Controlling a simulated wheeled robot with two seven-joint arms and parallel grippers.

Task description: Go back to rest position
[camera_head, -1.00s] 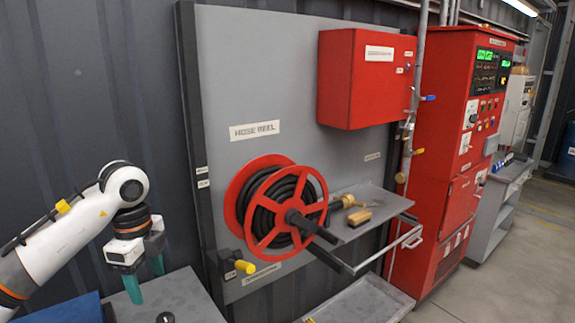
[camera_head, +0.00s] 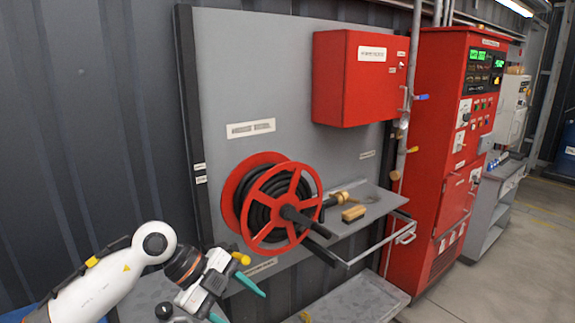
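My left gripper (camera_head: 240,306) is at the lower left of the head view, at the end of my white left arm. Its two teal fingers are spread apart with nothing seen between them. It points down and to the right, below the red hose reel (camera_head: 275,203) and in front of the panel's lower part. My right gripper is not in view.
A shelf (camera_head: 372,208) right of the reel holds a brass nozzle (camera_head: 340,199) and a small tan block (camera_head: 354,213). A yellow-ended handle (camera_head: 241,258) is right beside my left gripper. A red box (camera_head: 350,90) and a tall red cabinet (camera_head: 450,150) stand further right. Open floor (camera_head: 530,240) is at the right.

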